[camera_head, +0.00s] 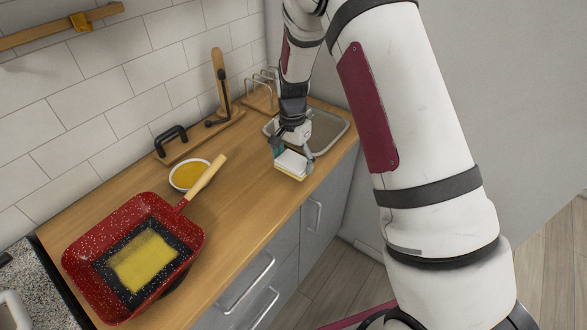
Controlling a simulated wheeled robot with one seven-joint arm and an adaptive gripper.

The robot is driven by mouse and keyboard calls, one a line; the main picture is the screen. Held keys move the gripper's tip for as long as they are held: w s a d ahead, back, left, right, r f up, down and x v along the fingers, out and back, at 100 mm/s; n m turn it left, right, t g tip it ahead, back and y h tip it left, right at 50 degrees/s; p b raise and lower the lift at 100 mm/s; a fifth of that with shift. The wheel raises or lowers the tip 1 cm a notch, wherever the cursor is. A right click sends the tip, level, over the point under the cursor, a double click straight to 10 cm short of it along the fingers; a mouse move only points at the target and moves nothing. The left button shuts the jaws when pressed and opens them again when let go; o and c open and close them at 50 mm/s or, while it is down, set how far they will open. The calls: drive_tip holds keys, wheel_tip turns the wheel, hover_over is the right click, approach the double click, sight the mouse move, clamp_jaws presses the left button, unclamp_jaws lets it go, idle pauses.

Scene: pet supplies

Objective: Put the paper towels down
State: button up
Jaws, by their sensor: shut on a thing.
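My gripper (293,153) is at the right part of the wooden counter, in front of the metal tray. It is shut on a small pale block, white on top with a yellowish lower edge, which looks like the paper towels (289,166). One finger shows on the left side of the block and one on the right. The block is over the counter near its front edge. I cannot tell whether its underside touches the wood.
A red speckled pan (80,265) with yellow food stands at the left front, its handle pointing to the counter's middle. Behind it are a bowl of yellow liquid (188,175) and a board with a black handle (170,139). A metal tray (341,131) lies at the right. The middle counter (240,190) is clear.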

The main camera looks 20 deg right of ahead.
sight(293, 169)
wheel_tip(293, 169, down, 2)
drive_tip(key=shift+f+p, duration=0.25)
drive_tip(key=shift+p, duration=0.1)
drive_tip(key=shift+f, duration=0.55)
drive_tip(key=shift+f, duration=0.1)
drive_tip(key=o, duration=1.3)
